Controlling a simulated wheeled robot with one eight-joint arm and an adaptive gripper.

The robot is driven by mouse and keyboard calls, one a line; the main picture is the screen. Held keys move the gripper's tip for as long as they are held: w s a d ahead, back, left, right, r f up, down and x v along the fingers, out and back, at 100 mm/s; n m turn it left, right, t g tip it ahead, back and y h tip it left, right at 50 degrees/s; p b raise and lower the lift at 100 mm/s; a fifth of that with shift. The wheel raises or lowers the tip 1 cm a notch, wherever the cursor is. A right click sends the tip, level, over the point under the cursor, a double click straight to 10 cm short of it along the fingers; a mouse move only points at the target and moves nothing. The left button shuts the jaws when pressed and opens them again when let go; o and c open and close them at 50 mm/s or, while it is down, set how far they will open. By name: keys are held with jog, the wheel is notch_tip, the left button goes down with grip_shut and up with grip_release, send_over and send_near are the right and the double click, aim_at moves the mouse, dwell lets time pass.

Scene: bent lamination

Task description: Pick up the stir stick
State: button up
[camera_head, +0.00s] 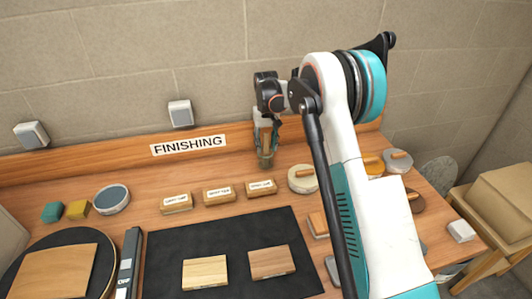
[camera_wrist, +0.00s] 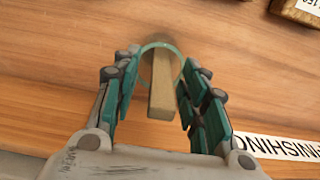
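The stir stick (camera_wrist: 162,95) is a pale wooden bar, seen nearly end-on in the wrist view. It appears to stand in a clear glass (camera_wrist: 145,62) with a round rim. In the head view, the glass (camera_head: 266,160) stands near the back of the bench, and the stick cannot be clearly made out there. My gripper (camera_wrist: 158,75) is open, with a teal-padded finger on each side of the stick and gaps visible on both sides. In the head view, my gripper (camera_head: 266,128) points down over the glass.
A FINISHING label (camera_head: 188,145) is on the back ledge. A black mat (camera_head: 225,250) with two wood samples lies in front.

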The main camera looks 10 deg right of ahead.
jog(key=shift+f, duration=0.4)
jog(key=c, duration=0.9)
